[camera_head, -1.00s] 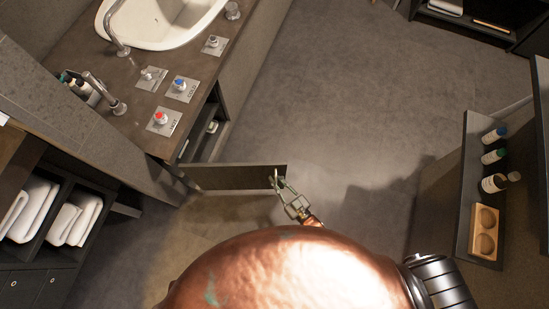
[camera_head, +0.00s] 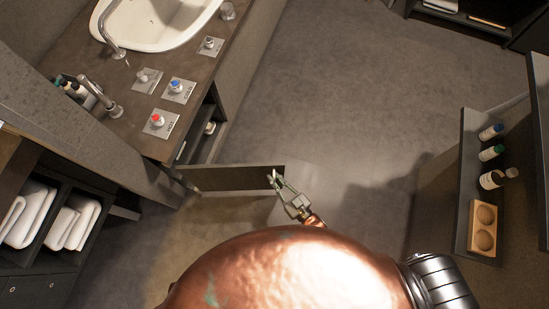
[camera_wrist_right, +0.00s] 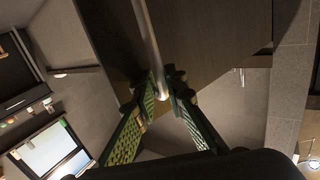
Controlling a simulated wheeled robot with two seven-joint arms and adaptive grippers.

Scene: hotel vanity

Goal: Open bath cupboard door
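The cupboard door (camera_head: 232,178) is a dark flat panel standing open under the vanity, swung out from its front over the floor. Behind it, part of the cupboard's inside (camera_head: 208,125) shows. In the right wrist view the door panel (camera_wrist_right: 215,40) fills the upper middle, with a metal bar handle (camera_wrist_right: 149,40) running down it. My right gripper (camera_head: 273,179) is at the door's free end. In the wrist view its green-padded fingers (camera_wrist_right: 161,82) lie on both sides of the handle's lower end and appear closed on it. My left gripper is not in view.
The vanity top (camera_head: 125,85) with sink (camera_head: 155,25), taps and red and blue knobs is at upper left. A towel shelf (camera_head: 50,245) is at lower left. A wall shelf (camera_head: 466,180) with bottles is at right. The floor (camera_head: 345,90) between is clear.

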